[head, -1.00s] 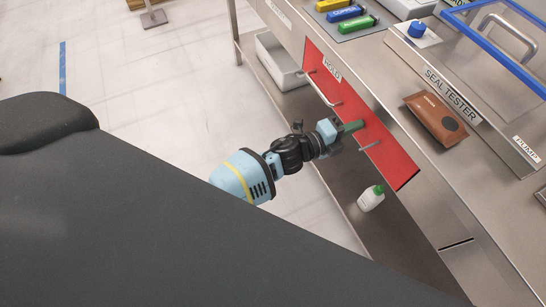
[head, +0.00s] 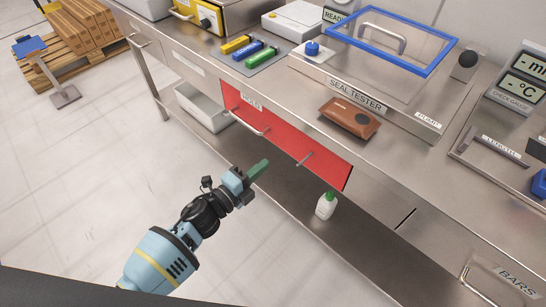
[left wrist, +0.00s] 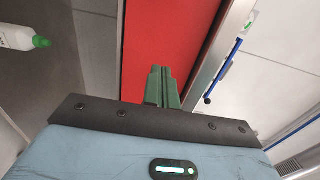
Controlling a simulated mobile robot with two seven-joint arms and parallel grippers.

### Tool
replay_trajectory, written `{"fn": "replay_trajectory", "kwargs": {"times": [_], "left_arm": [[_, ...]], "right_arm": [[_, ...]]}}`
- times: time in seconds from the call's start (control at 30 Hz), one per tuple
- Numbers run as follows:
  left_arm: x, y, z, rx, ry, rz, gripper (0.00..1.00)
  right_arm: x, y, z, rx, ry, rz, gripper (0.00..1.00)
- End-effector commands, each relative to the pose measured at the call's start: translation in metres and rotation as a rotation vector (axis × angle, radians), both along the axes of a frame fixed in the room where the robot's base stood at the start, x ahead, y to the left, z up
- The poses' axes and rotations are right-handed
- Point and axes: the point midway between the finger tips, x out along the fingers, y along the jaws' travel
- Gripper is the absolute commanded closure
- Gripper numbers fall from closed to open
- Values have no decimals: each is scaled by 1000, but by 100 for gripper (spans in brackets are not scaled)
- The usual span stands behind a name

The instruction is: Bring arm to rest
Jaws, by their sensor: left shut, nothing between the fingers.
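My left gripper (head: 260,168) is in the lower middle of the head view, in front of the bench and below the red HOLD drawer front (head: 317,172). Its green fingers are shut with nothing between them, and they look apart from the drawer and its handles. In the left wrist view the shut fingers (left wrist: 161,85) point toward the red front (left wrist: 165,35). My right gripper is not in view.
A white bottle with a green cap (head: 326,206) stands on the lower shelf, near the gripper. A white bin (head: 203,108) sits on that shelf at left. A brown pouch (head: 349,117) lies by the seal tester (head: 392,45).

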Motion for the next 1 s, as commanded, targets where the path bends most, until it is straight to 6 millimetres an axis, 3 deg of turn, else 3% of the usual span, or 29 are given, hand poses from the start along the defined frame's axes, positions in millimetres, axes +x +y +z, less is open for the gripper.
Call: {"fn": "replay_trajectory", "kwargs": {"times": [0.23, 0.8, 0.87, 1.0], "left_arm": [[-27, 20, -2, 1, 2, -1, 100], [-35, 25, -2, -10, 14, 6, 100], [-40, 27, -3, -38, 44, 22, 100], [-69, 37, -12, -171, 191, 109, 100]], "right_arm": [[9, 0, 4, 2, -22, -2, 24], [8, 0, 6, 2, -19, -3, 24], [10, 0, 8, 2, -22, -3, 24], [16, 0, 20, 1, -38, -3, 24]]}}
